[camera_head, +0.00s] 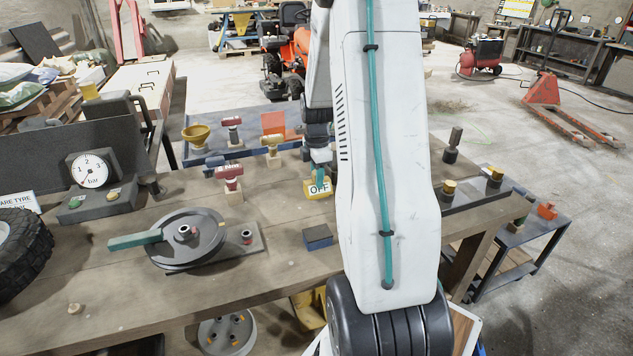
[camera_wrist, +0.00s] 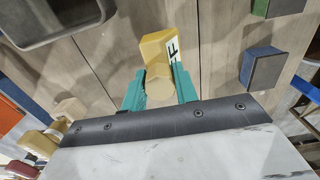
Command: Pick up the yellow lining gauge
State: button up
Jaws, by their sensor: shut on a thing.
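A yellow block (camera_head: 319,188) with a white label reading OFF is at the bench, under my arm; I take it as the yellow lining gauge. In the wrist view the yellow block (camera_wrist: 155,47) shows part of that label, an F. My gripper (camera_head: 320,163) points down at it. In the wrist view the teal fingers of my gripper (camera_wrist: 159,76) lie along two opposite sides of the block and are shut on it. The block appears at or very near the bench top; I cannot tell whether it touches the wood.
A pressure gauge (camera_head: 93,170) stands further left. A blue tray (camera_head: 215,152) lies behind.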

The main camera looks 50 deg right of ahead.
jog(key=shift+r, duration=0.85)
jog(key=s+d, duration=0.3)
jog(key=s, duration=0.4)
jog(key=s+d+r, duration=0.1)
jog(key=s+d, duration=0.1)
jog(key=s, duration=0.6)
jog(key=shift+d, duration=0.4)
jog(key=shift+a+r, duration=0.1)
jog(key=shift+a, duration=0.05)
